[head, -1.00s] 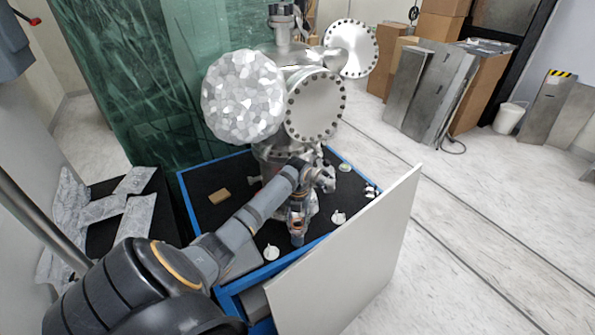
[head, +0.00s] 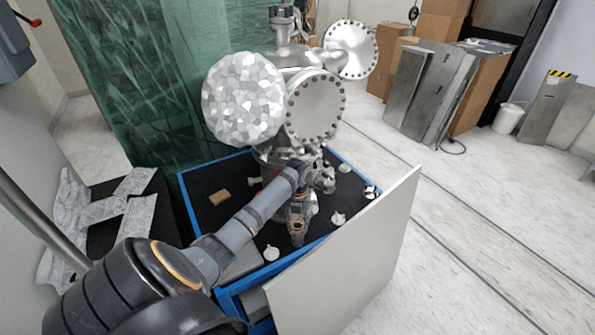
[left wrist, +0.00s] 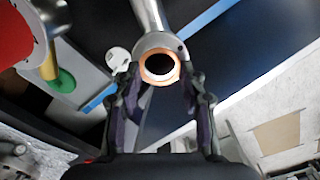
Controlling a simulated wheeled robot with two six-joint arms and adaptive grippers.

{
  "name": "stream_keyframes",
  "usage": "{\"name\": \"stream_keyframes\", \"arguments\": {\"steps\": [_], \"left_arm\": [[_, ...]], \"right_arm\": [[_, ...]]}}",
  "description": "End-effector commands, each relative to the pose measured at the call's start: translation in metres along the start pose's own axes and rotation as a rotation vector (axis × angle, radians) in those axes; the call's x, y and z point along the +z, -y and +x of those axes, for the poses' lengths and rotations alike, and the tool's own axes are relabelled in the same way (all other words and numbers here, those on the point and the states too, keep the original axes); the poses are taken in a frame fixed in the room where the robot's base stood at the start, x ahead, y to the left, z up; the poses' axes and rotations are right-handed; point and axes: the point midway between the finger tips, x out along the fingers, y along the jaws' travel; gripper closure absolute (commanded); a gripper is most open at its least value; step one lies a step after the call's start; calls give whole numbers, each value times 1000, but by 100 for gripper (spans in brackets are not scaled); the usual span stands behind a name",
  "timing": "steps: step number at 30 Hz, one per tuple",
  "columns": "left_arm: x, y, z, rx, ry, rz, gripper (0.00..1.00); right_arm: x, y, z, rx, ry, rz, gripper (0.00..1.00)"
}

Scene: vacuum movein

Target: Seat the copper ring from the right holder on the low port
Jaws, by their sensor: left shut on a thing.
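My left gripper (head: 298,232) is over the front part of the black-topped, blue-edged bench. In the left wrist view its two dark fingers (left wrist: 161,78) are closed on either side of a copper ring (left wrist: 160,83). The ring faces the camera, right at the open end of a steel tube with a flange (left wrist: 152,42), which looks like the low port. I cannot tell whether the ring touches the flange face. My forearm hides much of the port in the head view. White holders stand on the bench, one in front (head: 271,253) and one further right (head: 338,218). My right gripper is not in view.
A large steel chamber (head: 315,105) with a foil-covered round flange (head: 243,98) rises behind the gripper. A pale panel (head: 345,265) stands along the bench's right side. A tan block (head: 219,196) lies at the bench's left. A green disc (left wrist: 62,80) shows in the left wrist view.

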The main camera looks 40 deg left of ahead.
Motion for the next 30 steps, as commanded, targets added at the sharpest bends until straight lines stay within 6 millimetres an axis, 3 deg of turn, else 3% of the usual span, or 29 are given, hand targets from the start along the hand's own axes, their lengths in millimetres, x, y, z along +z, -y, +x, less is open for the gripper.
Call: {"name": "stream_keyframes", "arguments": {"steps": [30], "left_arm": [[0, 0, 11, 0, -1, 0, 74]], "right_arm": [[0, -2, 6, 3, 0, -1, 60]]}}
